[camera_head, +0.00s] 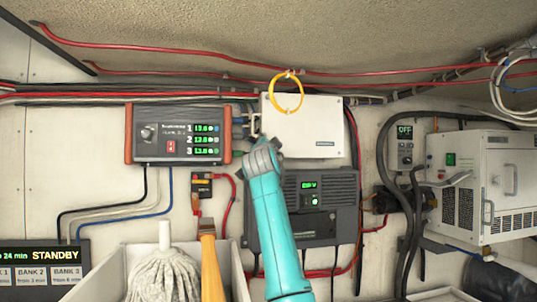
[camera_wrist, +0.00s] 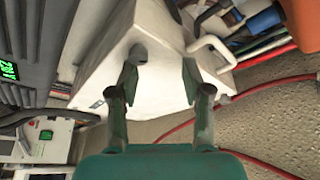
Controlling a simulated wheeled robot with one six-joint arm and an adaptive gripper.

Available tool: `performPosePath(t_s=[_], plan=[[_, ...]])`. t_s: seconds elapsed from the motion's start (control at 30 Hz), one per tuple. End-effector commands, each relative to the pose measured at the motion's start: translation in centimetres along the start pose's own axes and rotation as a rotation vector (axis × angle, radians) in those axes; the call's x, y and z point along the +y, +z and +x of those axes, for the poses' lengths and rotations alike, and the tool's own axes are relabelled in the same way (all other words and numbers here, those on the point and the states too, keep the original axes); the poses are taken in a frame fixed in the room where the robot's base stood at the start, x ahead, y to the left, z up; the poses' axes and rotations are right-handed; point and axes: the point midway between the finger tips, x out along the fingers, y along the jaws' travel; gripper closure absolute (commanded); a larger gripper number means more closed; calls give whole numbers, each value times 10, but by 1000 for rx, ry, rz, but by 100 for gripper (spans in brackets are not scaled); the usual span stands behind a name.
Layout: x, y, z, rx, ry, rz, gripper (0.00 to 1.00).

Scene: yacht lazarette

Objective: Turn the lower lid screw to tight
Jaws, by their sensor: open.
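The white box with a lid (camera_head: 312,127) is mounted on the wall in the middle of the head view. Its pale casing (camera_wrist: 105,60) fills the upper middle of the wrist view. A small grey round screw head (camera_wrist: 138,53) shows on it, just beyond the left finger and apart from it. In the head view, the screw is hidden behind my gripper. My gripper (camera_head: 260,146) is at the box's lower left corner. In the wrist view, my gripper (camera_wrist: 160,84) is open, with a finger on each side and nothing held between them.
A yellow loop (camera_head: 286,94) hangs over the box's top edge. An orange-ended panel (camera_head: 178,134) is close on the left, and a dark charger unit (camera_head: 330,210) sits below. A white bracket (camera_wrist: 213,50) is near the right finger. A bin (camera_head: 100,278) holds a mop (camera_head: 163,275).

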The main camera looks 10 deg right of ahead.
Motion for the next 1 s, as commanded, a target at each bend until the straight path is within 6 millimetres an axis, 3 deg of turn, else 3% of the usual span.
performPosePath(t_s=[0.1,0.4,1.0], plan=[[-21,-17,5,3,-6,3,57],[-47,-41,16,1,-3,2,57],[-47,-43,17,-5,-5,-19,57]])
